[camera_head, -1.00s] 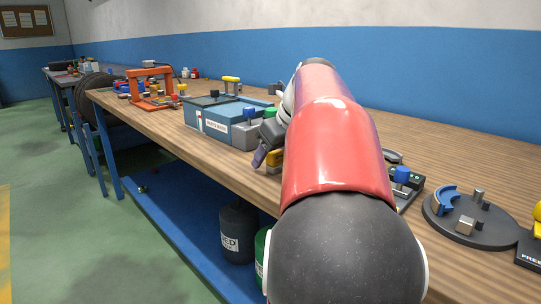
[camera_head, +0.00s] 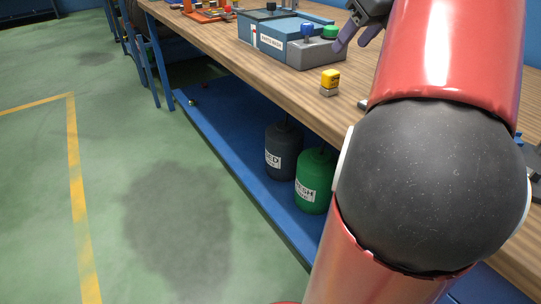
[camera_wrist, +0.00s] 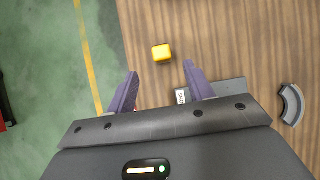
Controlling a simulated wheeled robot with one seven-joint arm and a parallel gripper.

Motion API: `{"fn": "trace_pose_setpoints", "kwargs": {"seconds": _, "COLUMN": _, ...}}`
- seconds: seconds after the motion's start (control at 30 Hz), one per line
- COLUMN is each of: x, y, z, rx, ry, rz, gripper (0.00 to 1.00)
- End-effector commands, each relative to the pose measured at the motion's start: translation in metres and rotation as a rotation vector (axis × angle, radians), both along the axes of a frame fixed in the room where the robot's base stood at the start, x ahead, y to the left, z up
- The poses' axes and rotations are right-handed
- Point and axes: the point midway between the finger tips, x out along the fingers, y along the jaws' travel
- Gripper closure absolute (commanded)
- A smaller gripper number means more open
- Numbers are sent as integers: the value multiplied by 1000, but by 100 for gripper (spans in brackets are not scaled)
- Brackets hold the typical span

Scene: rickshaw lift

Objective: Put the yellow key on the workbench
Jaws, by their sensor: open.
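The yellow key (camera_head: 330,80), a small yellow block on a paler base, stands upright on the workbench (camera_head: 290,90) near its front edge, right of the blue-grey parts wash box. In the wrist view the yellow key (camera_wrist: 161,53) lies just beyond the fingertips, between their lines and touching neither finger. My gripper (camera_wrist: 160,74) is open, with nothing between its two purple fingers. In the head view my gripper (camera_head: 358,38) is above and to the right of the key, partly hidden by my red arm.
The parts wash box (camera_head: 270,38) carries a blue knob and a green knob. A grey curved piece (camera_wrist: 291,104) lies on the bench to the right. Black (camera_head: 283,152) and green (camera_head: 314,183) canisters stand on the blue lower shelf (camera_head: 225,150). The floor at left is clear.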

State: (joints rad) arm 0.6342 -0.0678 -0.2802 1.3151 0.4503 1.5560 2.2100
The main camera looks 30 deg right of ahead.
Motion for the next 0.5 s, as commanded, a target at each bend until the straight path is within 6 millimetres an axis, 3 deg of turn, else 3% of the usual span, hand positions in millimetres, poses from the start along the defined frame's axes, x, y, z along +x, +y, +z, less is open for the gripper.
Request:
{"fn": "trace_pose_setpoints", "kwargs": {"seconds": 0.17, "x": 4, "y": 40, "z": -21, "rx": -152, "ry": 0, "rz": 283, "gripper": 48}}
{"fn": "trace_pose_setpoints", "kwargs": {"seconds": 0.33, "x": -1, "y": 113, "z": -72, "rx": -483, "ry": -7, "rz": 865, "gripper": 48}}
{"fn": "trace_pose_setpoints", "kwargs": {"seconds": 0.5, "x": -24, "y": 182, "z": -134, "rx": -863, "ry": -23, "rz": 1513, "gripper": 48}}
